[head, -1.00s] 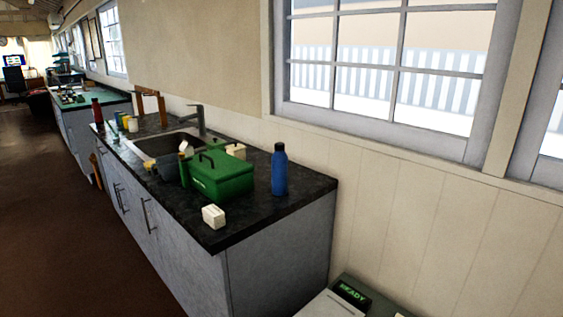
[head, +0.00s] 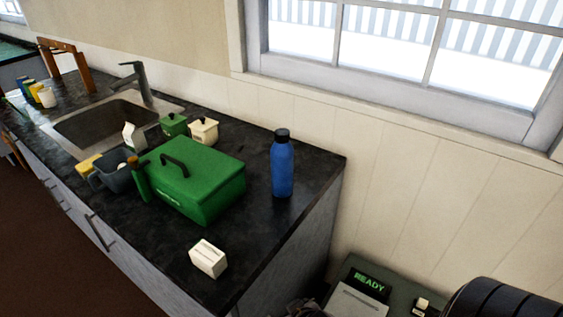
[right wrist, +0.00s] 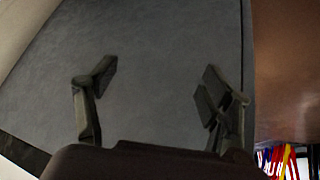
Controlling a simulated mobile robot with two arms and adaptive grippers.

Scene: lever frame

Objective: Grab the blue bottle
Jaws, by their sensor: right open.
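The blue bottle (head: 282,168) with a black cap stands upright near the right end of the dark counter (head: 265,245), close to the wall. A green box (head: 205,178) with a handle stands just left of it. My right gripper (right wrist: 158,78) is open and empty in the right wrist view, facing a plain grey surface that looks like the cabinet's end panel. The bottle is not in that view. A dark part at the bottom edge of the head view may belong to my right arm. My left gripper is not in view.
A small white box (head: 208,258) lies near the counter's front edge. Green and cream canisters (head: 203,131), a grey mug (head: 112,172) and a sink (head: 100,128) are farther left. A machine reading READY (head: 368,284) stands low at right. Counter right of the bottle is clear.

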